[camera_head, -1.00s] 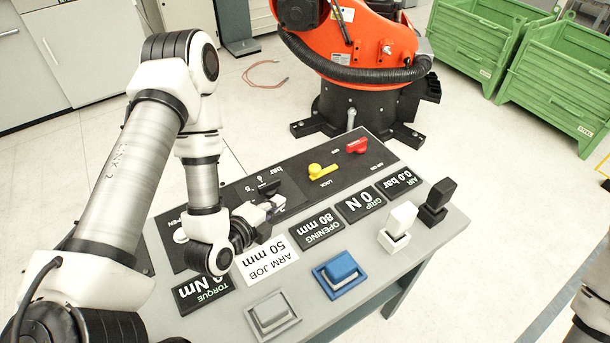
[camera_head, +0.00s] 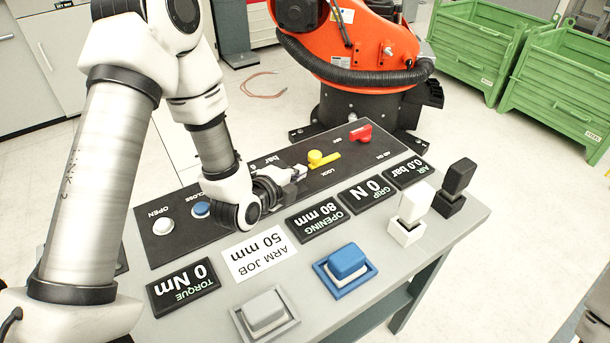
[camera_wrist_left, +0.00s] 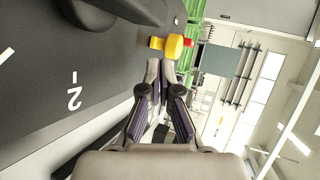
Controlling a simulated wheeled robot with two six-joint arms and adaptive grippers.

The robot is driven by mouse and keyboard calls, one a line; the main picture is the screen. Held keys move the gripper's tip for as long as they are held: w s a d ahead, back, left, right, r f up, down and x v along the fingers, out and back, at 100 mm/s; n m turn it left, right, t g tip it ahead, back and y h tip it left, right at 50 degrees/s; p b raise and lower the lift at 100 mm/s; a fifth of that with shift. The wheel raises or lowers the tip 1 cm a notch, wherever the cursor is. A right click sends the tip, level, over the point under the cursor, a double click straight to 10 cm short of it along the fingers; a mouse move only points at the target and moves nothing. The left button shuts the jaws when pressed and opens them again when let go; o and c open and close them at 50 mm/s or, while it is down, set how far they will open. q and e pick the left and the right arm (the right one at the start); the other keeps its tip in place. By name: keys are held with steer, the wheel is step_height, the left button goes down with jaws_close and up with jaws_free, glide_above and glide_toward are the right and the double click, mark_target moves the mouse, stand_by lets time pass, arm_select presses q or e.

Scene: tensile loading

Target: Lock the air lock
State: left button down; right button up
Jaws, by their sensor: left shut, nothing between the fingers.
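The yellow lock handle (camera_head: 322,159) stands on the black panel, above the label LOCK, and lies roughly sideways with its knob at the left. In the left wrist view the yellow handle (camera_wrist_left: 172,44) is just beyond the fingertips. The red handle (camera_head: 360,133), by the label AIR ON, is farther right; a bit of it shows in the wrist view (camera_wrist_left: 188,42). My left gripper (camera_head: 300,172) is shut and empty, just left of the yellow handle. Whether its tips touch the handle I cannot tell. My right gripper is not seen.
The console's black panel (camera_head: 226,222) also carries a white OPEN button (camera_head: 163,226) and a blue CLOSE button (camera_head: 201,209). Display plates, a blue button (camera_head: 347,262), a grey button (camera_head: 265,311), and white (camera_head: 411,215) and black (camera_head: 455,187) blocks stand nearer. An orange robot (camera_head: 350,50) stands behind.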

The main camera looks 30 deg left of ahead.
mark_target(320, 158)
arm_select(q)
steer(key=shift+w+d, duration=0.1)
steer(key=shift+w, duration=1.65)
steer(key=w+d, duration=0.2)
steer(key=w, duration=0.1)
steer(key=shift+a, duration=0.1)
